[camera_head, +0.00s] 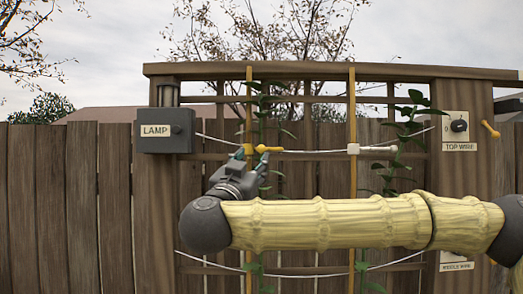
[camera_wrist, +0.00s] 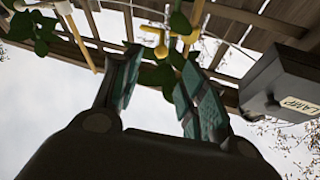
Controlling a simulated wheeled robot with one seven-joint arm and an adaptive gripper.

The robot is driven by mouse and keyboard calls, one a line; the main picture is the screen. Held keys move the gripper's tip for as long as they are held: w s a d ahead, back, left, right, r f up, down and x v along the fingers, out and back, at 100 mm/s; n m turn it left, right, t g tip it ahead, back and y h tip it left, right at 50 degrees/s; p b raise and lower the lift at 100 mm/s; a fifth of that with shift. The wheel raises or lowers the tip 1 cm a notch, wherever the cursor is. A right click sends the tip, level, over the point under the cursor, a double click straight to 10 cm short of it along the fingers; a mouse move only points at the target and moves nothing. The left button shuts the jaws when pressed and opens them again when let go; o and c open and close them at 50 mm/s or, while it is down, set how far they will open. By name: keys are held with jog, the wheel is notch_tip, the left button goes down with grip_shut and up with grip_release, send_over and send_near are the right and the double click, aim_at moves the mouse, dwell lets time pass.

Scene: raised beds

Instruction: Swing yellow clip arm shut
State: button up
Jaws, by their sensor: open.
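The yellow clip (camera_head: 262,149) sits on the left bamboo cane at the height of the upper wire. Its arm sticks out to the right of the cane, apart from it. In the wrist view the yellow clip (camera_wrist: 161,50) shows beyond the fingertips, partly behind leaves. My gripper (camera_head: 252,161) is just below and in front of the clip, pointing up. I cannot tell whether a finger touches the clip arm.
A white clip (camera_head: 354,149) sits on the right cane (camera_head: 352,105). A grey lamp box (camera_head: 165,130) is at the left. A top wire dial (camera_head: 459,125) is on the right post. Leafy vines (camera_head: 408,120) climb near the canes, against the wooden trellis and fence.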

aim_at(261, 151)
jog(key=p+x, duration=0.5)
jog(key=x, duration=0.5)
jog(key=shift+w+f, duration=0.1)
jog(key=shift+w, duration=0.05)
grip_shut()
